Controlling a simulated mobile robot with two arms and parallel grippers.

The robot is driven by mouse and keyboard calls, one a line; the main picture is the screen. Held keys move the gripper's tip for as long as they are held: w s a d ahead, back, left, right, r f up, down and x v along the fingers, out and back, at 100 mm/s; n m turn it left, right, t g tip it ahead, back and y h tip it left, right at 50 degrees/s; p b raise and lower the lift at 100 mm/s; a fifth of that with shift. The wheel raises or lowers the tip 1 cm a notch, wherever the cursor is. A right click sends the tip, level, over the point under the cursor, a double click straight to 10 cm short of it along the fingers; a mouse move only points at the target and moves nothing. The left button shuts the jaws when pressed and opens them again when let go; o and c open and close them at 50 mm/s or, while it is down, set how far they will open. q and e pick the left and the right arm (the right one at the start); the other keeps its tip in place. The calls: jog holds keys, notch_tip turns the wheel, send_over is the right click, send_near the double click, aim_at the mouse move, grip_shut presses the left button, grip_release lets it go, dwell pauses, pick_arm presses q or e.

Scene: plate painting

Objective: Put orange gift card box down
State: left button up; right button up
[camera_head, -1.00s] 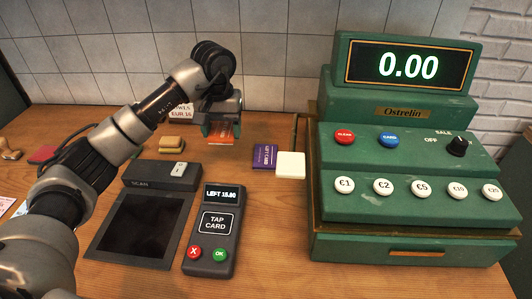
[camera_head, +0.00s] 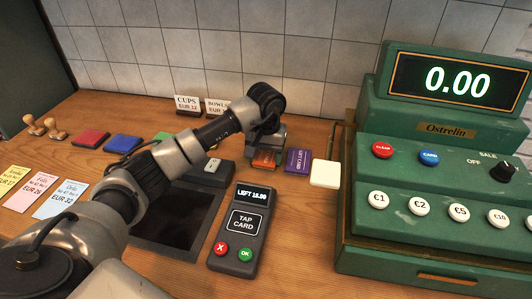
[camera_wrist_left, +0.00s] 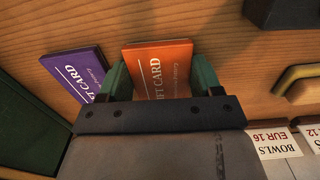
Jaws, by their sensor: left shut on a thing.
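The orange gift card box (camera_head: 265,159) is in my left gripper (camera_head: 266,150), low over the wooden counter. In the left wrist view the orange box (camera_wrist_left: 158,62) sits between the two green fingers (camera_wrist_left: 160,82), which are shut on it. I cannot tell for sure whether it touches the counter. A purple gift card box (camera_head: 298,161) lies just to its right in the head view; it also shows in the left wrist view (camera_wrist_left: 77,72). My right gripper is not in view.
A white block (camera_head: 325,173) lies right of the purple box, near the green cash register (camera_head: 430,180). The card terminal (camera_head: 240,228) and dark scanner pad (camera_head: 180,220) are in front. Red (camera_head: 91,138) and blue (camera_head: 123,143) pads and price signs (camera_head: 187,104) stand left.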

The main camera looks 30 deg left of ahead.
aim_at(266, 158)
pick_arm(q)
jog(key=shift+f, duration=0.2)
jog(key=o, duration=0.9)
jog(key=shift+r, duration=0.1)
jog(key=shift+r, duration=0.5)
notch_tip(266, 158, up, 11)
jog(key=shift+r+b, duration=0.2)
jog(key=shift+b, duration=0.7)
